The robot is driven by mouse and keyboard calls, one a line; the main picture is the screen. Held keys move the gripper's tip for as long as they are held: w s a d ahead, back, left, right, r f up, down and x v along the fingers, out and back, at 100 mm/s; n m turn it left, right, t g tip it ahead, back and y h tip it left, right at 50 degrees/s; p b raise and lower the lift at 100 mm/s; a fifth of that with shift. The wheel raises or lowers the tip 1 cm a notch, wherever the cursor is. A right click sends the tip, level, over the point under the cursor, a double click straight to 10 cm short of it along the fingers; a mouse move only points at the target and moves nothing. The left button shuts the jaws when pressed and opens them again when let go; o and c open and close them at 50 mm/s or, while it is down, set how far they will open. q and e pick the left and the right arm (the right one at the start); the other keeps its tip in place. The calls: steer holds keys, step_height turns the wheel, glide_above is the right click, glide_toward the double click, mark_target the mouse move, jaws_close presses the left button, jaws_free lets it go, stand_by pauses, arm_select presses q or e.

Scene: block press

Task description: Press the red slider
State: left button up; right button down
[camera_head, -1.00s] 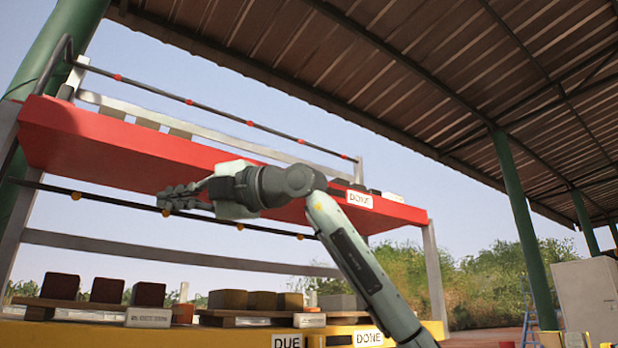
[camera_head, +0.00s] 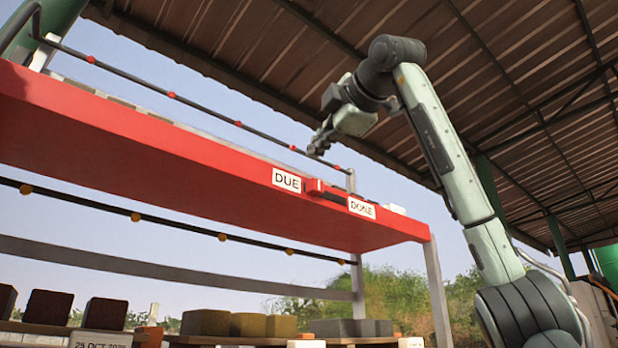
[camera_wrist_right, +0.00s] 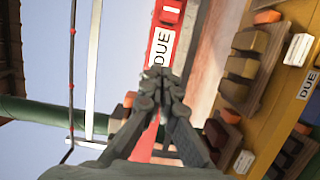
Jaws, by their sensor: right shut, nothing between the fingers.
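The red slider (camera_head: 314,187) is a small red block on the front edge of the red shelf (camera_head: 150,150). It sits at the DUE end of a dark slot, between the DUE label (camera_head: 286,180) and the DONE label (camera_head: 361,208). My right gripper (camera_head: 317,148) is shut and empty, above the shelf edge and apart from the slider in the head view. In the right wrist view its closed fingertips (camera_wrist_right: 158,80) overlap the shelf edge below a DUE label (camera_wrist_right: 160,46). A red block (camera_wrist_right: 168,16) shows past that label. My left gripper is not in view.
A dark rail with red knobs (camera_head: 172,95) runs behind the shelf, and another rail with orange knobs (camera_head: 136,217) runs below it. Several blocks (camera_head: 250,325) stand on a lower level. Open air lies in front of the shelf.

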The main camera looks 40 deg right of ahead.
mark_target(315, 187)
steer(key=w+p, duration=0.1)
steer(key=w, duration=0.2)
steer(key=w+d+p, duration=0.1)
steer(key=w, duration=0.3)
steer(key=w+p, duration=0.1)
steer(key=w, duration=0.2)
steer(key=shift+w+d, duration=0.3)
steer(key=shift+d, duration=0.1)
steer(key=d, duration=0.3)
steer(key=shift+s+d, duration=0.15)
steer(key=shift+d, duration=0.1)
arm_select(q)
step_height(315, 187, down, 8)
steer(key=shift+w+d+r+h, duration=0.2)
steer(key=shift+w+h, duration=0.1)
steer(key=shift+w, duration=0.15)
arm_select(e)
steer(key=shift+d, duration=0.15)
steer(key=shift+d, duration=0.1)
